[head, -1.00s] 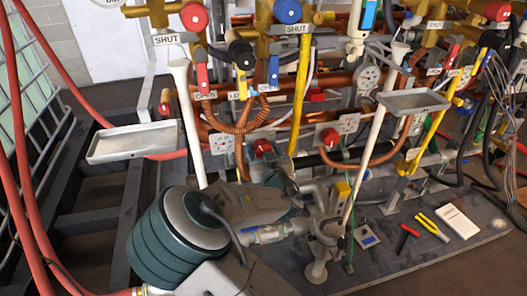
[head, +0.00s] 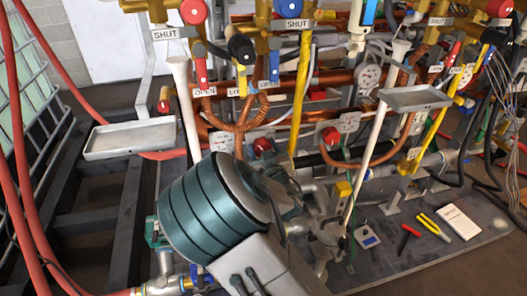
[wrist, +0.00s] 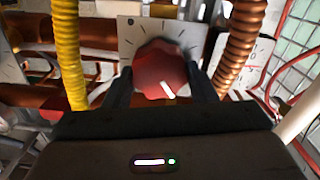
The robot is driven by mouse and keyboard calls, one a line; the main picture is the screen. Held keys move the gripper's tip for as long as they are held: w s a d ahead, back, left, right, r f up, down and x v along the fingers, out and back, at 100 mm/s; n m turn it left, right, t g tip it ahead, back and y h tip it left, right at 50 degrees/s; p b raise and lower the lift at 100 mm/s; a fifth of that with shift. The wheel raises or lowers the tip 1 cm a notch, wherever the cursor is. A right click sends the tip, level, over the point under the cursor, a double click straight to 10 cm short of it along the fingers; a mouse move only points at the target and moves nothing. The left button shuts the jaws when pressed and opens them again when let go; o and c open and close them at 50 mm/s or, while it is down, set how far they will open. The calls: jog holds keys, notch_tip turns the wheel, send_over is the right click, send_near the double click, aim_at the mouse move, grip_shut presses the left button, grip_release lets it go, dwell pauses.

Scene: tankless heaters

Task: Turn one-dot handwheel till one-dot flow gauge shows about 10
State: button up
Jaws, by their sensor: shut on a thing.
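In the wrist view a red lobed handwheel (wrist: 158,66) with a white pointer mark sits in front of a white plate (wrist: 131,28) with black ticks around it. My gripper (wrist: 161,78) is shut on this handwheel, with one dark finger on each side. In the head view the red handwheel (head: 263,145) shows just above my arm, between the copper coil and the yellow hose; my fingers are hidden there. A dial plate (head: 222,142) stands left of it, and shows partly at the right in the wrist view (wrist: 245,62). I cannot read its value or any dots.
A second red handwheel (head: 330,136) is to the right. A yellow hose (head: 301,90) and a corrugated copper pipe (head: 238,126) flank the held wheel closely. Metal trays (head: 130,139) (head: 414,99) jut out. Pliers (head: 434,227) and a notebook (head: 459,222) lie on the base plate.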

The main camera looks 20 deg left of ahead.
jog(key=n+b, duration=0.1)
jog(key=n, duration=0.3)
jog(key=shift+a+f+n, duration=0.1)
jog(key=shift+f+n, duration=0.05)
jog(key=shift+n, duration=0.15)
jog(key=n+b, duration=0.1)
jog(key=n, duration=0.3)
jog(key=shift+s, duration=0.1)
jog(key=n+p, duration=0.1)
jog(key=n, duration=0.8)
jog(key=n+p, duration=0.1)
jog(key=n, duration=0.9)
jog(key=f+n+p, duration=0.1)
jog(key=n, duration=0.9)
jog(key=shift+d+p, duration=0.25)
jog(key=shift+p, duration=0.1)
jog(key=shift+n, duration=0.3)
jog(key=o, duration=0.7)
